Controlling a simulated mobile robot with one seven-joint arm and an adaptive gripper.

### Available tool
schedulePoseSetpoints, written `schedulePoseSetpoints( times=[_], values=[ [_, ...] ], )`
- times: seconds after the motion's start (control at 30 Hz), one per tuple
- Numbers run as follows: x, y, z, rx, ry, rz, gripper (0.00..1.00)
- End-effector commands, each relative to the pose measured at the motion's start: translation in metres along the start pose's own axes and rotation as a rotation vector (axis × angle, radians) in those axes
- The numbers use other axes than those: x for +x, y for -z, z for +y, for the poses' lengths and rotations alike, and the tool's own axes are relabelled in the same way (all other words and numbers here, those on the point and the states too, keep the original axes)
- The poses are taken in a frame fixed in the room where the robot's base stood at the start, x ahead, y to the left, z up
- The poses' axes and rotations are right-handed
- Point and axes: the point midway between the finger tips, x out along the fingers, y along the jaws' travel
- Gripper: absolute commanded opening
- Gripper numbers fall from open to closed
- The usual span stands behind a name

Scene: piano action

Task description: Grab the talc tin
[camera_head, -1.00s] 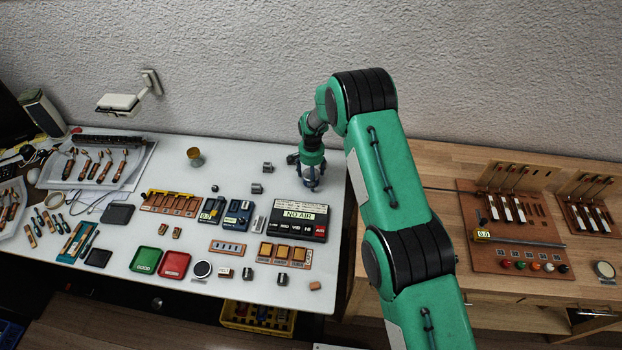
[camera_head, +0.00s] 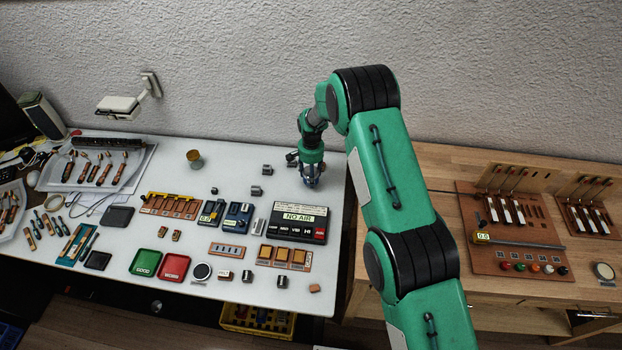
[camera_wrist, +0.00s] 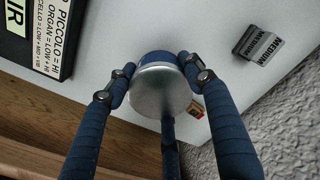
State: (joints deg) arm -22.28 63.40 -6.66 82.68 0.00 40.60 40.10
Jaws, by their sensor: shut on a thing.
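The talc tin (camera_wrist: 160,90) appears as a round, silvery tin with a blue edge in the wrist view. My gripper (camera_wrist: 157,72) has its blue fingers around it, with fingertips touching its left and right sides and a third finger at its lower edge. The tin's label is not readable. In the head view my gripper (camera_head: 312,181) is low over the white table's back right part, and its fingers mostly hide the tin.
The NO AIR box (camera_head: 297,221) stands just in front of my gripper. Small grey metal blocks (camera_head: 256,190) lie to its left; one marked MEDIUM (camera_wrist: 258,44) shows in the wrist view. The white table (camera_head: 235,165) is clear behind them. The textured wall is close behind.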

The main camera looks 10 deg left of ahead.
Motion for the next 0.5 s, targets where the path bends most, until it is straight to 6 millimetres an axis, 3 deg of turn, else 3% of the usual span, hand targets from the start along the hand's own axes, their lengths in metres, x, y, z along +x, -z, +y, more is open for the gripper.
schedulePoseSetpoints(
  times=[0.07,0.5],
  values=[
    [-0.013,0.001,-0.001,0.0,0.002,0.002,0.22],
    [-0.019,-0.054,0.044,0.0,0.0,-0.001,0.22]
  ],
)
